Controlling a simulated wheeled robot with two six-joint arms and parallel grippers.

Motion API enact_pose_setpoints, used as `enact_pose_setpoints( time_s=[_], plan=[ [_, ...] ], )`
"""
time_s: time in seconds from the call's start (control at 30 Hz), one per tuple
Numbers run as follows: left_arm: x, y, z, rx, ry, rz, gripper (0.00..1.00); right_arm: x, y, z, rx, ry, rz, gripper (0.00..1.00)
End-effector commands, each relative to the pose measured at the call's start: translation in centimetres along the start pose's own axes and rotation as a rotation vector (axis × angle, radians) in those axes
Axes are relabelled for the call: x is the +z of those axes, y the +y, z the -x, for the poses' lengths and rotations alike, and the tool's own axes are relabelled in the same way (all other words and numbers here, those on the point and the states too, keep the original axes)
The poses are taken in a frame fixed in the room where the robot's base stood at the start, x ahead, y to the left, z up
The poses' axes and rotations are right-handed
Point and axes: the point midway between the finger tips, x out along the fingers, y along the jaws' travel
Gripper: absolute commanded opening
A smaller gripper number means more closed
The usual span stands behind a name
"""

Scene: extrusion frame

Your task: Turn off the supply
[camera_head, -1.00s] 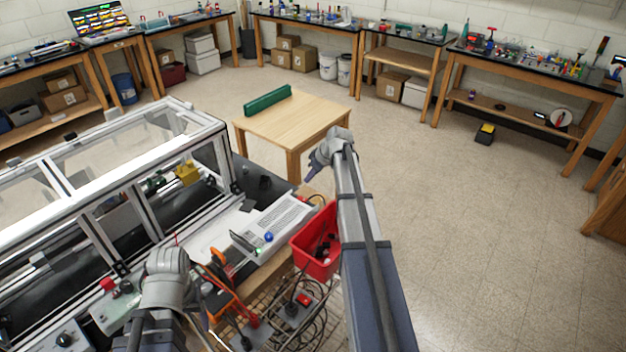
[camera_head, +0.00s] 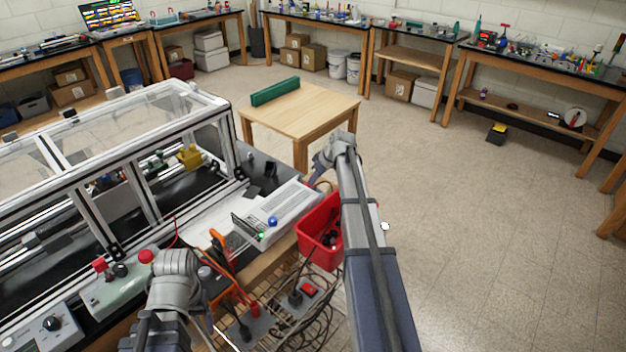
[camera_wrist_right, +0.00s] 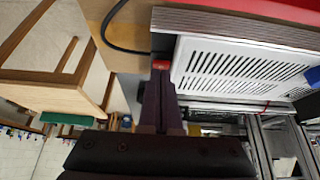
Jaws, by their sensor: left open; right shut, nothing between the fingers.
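The supply (camera_head: 290,212) is a white box with a slotted top on the bench, its front with a blue knob (camera_head: 272,221) facing the lower left. In the right wrist view its slotted panel (camera_wrist_right: 235,68) fills the upper right. A small red part (camera_wrist_right: 160,64) shows at the supply's edge, just past my fingertips; I cannot tell if they touch it. My right gripper (camera_head: 315,182) is shut and empty at the supply's far end; its dark fingers (camera_wrist_right: 160,85) also show in the right wrist view. My left gripper (camera_head: 202,284) is open, low at the bench front, mostly hidden by its wrist.
A red bin (camera_head: 320,235) stands right of the supply. A framed clear enclosure (camera_head: 110,150) fills the left. Orange leads (camera_head: 222,250) and a power strip (camera_head: 305,290) with tangled cables lie in front.

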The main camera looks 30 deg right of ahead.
Motion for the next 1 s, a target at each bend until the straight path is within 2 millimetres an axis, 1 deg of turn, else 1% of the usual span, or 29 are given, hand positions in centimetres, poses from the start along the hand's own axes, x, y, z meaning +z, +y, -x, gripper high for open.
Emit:
enact_pose_setpoints(
  time_s=[0.1,0.27,0.33,0.63,1.0],
  plan=[
    [0.0,0.0,-0.2,0.0,0.0,0.0,0.71,0.1,0.0,-0.1,0.0,0.004,0.0,0.0],
    [-0.1,0.2,-2.1,0.0,0.0,0.001,0.71,1.1,-0.1,-0.9,0.0,0.068,-0.001,0.0],
    [-0.1,0.1,-1.5,0.0,0.0,0.001,0.71,0.7,-0.1,-0.4,-0.001,0.072,0.001,0.0],
    [-0.1,0.1,-1.4,0.0,0.0,0.001,0.71,0.4,0.0,-0.4,-0.002,0.071,0.001,0.0],
    [0.0,0.1,-0.8,0.0,0.0,0.0,0.71,-1.0,0.0,-0.5,-0.001,0.071,0.001,0.0]
  ],
)
